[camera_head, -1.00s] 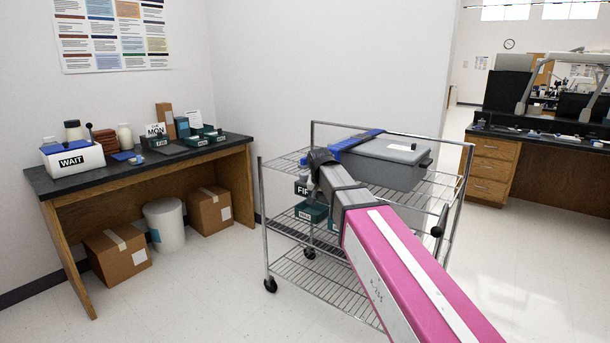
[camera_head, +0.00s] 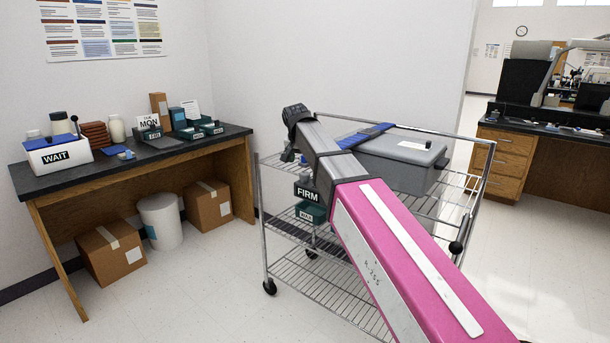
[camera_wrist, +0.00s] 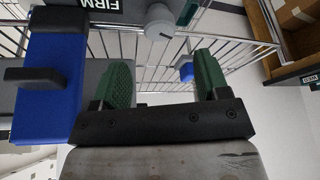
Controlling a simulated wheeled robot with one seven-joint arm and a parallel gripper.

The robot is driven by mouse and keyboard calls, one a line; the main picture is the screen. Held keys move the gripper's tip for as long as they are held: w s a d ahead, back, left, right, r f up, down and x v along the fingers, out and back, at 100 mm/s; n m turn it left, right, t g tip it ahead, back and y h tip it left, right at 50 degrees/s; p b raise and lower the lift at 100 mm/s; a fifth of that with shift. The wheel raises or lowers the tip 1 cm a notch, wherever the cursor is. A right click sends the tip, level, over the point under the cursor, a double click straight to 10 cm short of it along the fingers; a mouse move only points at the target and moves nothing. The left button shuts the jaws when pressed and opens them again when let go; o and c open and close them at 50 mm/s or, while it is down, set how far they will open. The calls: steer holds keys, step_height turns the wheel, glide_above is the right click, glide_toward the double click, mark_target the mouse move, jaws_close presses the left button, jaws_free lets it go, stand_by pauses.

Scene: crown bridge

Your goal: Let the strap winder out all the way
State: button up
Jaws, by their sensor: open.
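A grey lidded case (camera_head: 405,158) stands on the top shelf of the wire cart, with a blue strap (camera_head: 362,136) across its left end. In the wrist view the blue strap (camera_wrist: 50,80) runs down the left side, with a dark bar-like piece (camera_wrist: 35,75) on it. A round grey knob (camera_wrist: 160,20) with a small stub shows at the top middle; I cannot tell which of these is the winder. My gripper (camera_wrist: 163,62) is open and empty, its green pads apart, below the knob and right of the strap. In the head view my arm hides part of the case.
The wire cart (camera_head: 335,290) has several shelves, a FIRM sign (camera_head: 307,194) and a green bin (camera_head: 308,212). A black-topped table (camera_head: 60,182) on the left holds a WAIT box (camera_head: 58,155) and trays. Open floor lies between table and cart.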

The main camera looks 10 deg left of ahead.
mark_target(304, 173)
steer(key=x, duration=0.8)
steer(key=shift+w+f, duration=0.1)
steer(key=shift+f, duration=0.2)
steer(key=c, duration=0.9)
